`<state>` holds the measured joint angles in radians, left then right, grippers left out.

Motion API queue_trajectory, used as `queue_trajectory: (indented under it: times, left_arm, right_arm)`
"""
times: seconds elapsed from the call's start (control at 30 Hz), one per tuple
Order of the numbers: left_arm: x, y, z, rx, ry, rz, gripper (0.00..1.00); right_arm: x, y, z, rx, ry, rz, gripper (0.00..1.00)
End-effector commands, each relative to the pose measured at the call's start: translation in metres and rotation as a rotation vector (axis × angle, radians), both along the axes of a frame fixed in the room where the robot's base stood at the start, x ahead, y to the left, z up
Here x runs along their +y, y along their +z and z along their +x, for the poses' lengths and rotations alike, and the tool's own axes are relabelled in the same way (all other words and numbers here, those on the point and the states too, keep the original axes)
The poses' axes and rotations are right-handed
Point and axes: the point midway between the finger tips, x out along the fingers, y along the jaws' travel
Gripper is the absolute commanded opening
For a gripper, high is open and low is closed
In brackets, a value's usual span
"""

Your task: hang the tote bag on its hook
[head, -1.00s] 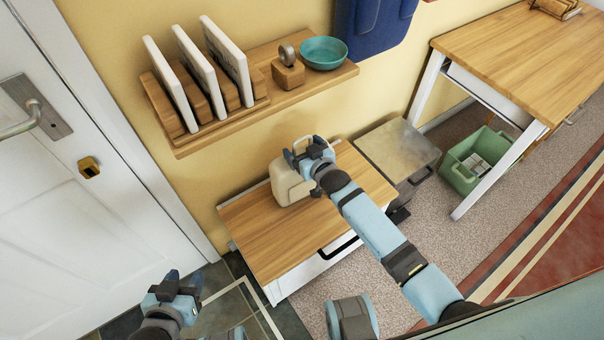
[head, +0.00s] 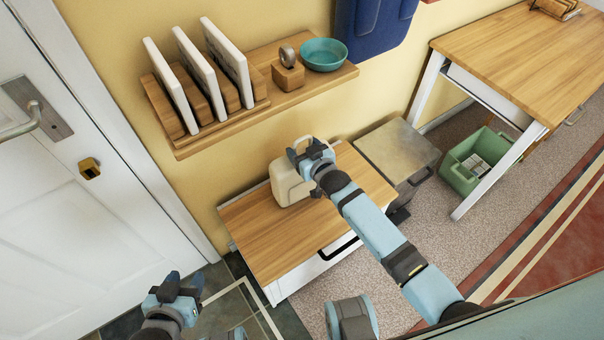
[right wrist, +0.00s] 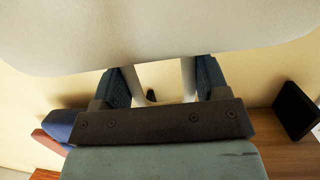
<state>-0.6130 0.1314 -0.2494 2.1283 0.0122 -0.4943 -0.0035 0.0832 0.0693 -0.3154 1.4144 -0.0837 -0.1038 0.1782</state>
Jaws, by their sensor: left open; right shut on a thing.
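The cream tote bag (head: 287,184) stands upright on the wooden top of the low cabinet, near the wall. My right gripper (head: 304,151) is at the top of the bag, shut on its handle. In the right wrist view the bag (right wrist: 160,35) fills the upper part, and pale handle straps (right wrist: 188,78) show between the fingers (right wrist: 163,85). My left gripper (head: 179,284) is open and empty, low in front of the door and apart from the bag. I cannot make out the bag's hook.
A wall shelf (head: 215,130) with white panels in a rack, a wooden block and a teal bowl (head: 324,54) overhangs behind the low cabinet (head: 255,237). A grey-topped unit (head: 398,150), a green crate (head: 462,177) and a desk (head: 510,50) stand to the right. The door (head: 60,200) is left.

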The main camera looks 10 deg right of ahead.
Motion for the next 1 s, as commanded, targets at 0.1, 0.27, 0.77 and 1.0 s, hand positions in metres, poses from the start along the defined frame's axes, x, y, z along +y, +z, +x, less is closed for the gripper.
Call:
queue_trajectory:
  times: [0.1, 0.27, 0.77, 1.0]
  left_arm:
    - [0.000, 0.011, 0.000, 0.001, 0.000, 0.000, 0.46]
    - [0.000, 0.024, 0.000, 0.000, 0.000, 0.000, 0.46]
    - [0.000, 0.048, 0.000, -0.002, 0.000, -0.001, 0.46]
    - [0.000, 0.047, 0.000, -0.001, 0.000, 0.000, 0.46]
  right_arm:
    - [0.000, 0.013, 0.001, -0.003, 0.000, 0.001, 0.36]
    - [0.000, 0.026, 0.001, -0.003, 0.000, 0.002, 0.36]
    - [0.000, 0.049, 0.001, -0.003, 0.000, 0.002, 0.36]
    - [0.000, 0.049, 0.001, -0.003, 0.000, 0.001, 0.36]
